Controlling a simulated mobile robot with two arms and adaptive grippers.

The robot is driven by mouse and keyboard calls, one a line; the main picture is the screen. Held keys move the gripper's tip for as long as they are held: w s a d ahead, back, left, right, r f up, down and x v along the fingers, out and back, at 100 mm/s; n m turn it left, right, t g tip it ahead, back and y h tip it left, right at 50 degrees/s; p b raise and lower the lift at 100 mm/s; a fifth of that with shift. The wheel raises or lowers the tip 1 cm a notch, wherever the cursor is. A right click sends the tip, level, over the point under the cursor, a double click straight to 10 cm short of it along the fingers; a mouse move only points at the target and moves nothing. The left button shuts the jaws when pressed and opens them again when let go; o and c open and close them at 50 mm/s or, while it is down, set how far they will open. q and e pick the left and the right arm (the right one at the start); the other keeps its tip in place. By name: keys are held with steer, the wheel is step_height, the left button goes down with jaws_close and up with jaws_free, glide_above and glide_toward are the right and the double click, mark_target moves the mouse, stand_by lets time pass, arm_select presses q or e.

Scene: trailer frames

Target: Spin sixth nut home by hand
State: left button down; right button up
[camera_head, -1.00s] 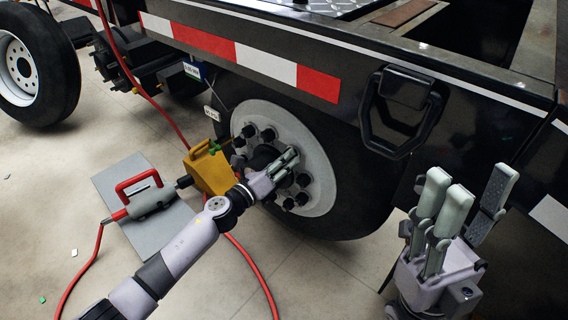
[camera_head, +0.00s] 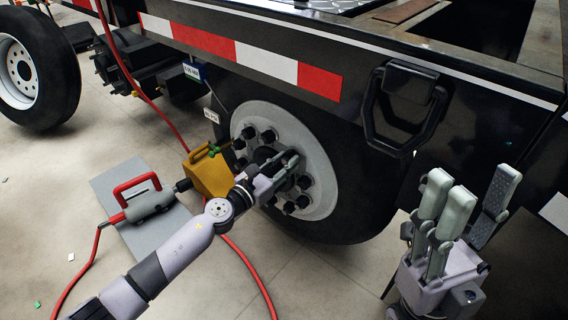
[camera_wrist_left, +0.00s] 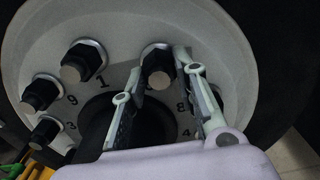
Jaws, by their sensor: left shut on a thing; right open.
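The wheel (camera_head: 322,190) has a pale grey hub with dark nuts on studs around its centre; the hub face (camera_wrist_left: 42,45) also fills much of the left wrist view. My left gripper (camera_head: 292,160) is at the hub. In the left wrist view its two fingers (camera_wrist_left: 160,78) stand either side of a dark nut (camera_wrist_left: 157,62) and are shut on it. Stamped numbers such as 1, 9, 3, 8 and 4 show by the studs; this nut's number is mostly hidden. My right gripper (camera_head: 468,205) is open and empty, fingers up, at the lower right.
A yellow tool-like case (camera_head: 209,174) stands left of the wheel. A grey tool with a red handle (camera_head: 142,200) lies on a grey mat (camera_head: 160,238), with a red hose on the floor. The trailer's striped side rail (camera_head: 265,60) and a black bracket (camera_head: 405,105) overhang the wheel.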

arm_select(q)
steer(key=shift+s+f, duration=0.1)
steer(key=shift+f, duration=0.15)
steer(key=c, duration=1.7)
jaws_free()
steer(key=shift+o, duration=1.2)
steer(key=shift+a+r, duration=0.1)
steer(key=shift+o, duration=1.1)
steer(key=shift+r, duration=0.1)
steer(key=v, duration=1.2)
